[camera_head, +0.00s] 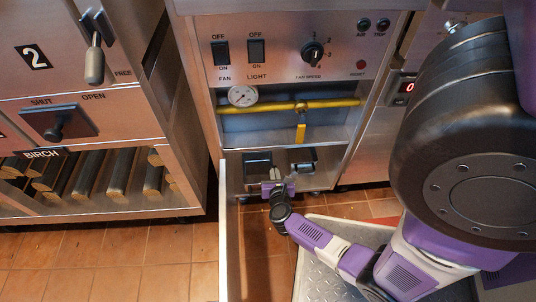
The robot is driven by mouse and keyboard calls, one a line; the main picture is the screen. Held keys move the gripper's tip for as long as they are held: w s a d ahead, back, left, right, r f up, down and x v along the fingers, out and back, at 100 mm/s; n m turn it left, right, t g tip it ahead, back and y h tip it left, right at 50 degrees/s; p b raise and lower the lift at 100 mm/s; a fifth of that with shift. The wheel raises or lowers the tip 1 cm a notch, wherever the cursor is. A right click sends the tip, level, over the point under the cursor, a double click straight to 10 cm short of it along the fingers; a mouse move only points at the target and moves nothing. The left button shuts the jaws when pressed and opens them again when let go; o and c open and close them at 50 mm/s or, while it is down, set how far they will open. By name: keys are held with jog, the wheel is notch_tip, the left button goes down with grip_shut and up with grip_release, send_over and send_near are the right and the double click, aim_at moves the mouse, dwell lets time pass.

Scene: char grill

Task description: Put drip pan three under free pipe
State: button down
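My gripper (279,181) reaches into the low open compartment of the middle cabinet. Its fingers are small and dark here, and I cannot tell whether they are open or shut or touch anything. Two dark, tray-like things sit in that compartment, one behind and left of my gripper (258,158) and one to its right (302,156). No number shows on either, so I cannot tell whether one is drip pan three. A yellow pipe (330,103) with a hanging yellow handle runs across the bay above. No pipe is marked as free.
A pale door edge (227,245) stands open left of my forearm. The left cabinet has a lever (94,62) near the word FREE, and a rack of logs (90,174) below. A grey metal plate (318,268) lies under my arm. Tiled floor at left is clear.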

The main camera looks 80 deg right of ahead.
aim_at(271, 155)
jog(key=w+d, duration=0.1)
jog(key=d, duration=0.2)
jog(key=w+d+b, duration=0.1)
jog(key=d, duration=0.2)
jog(key=w+d, duration=0.1)
jog(key=d, duration=0.3)
jog(key=shift+b, duration=0.35)
notch_tip(271, 155, down, 3)
jog(key=b, duration=0.3)
jog(key=shift+f, duration=0.2)
jog(key=shift+f, duration=0.1)
jog(key=c, duration=1.7)
grip_release()
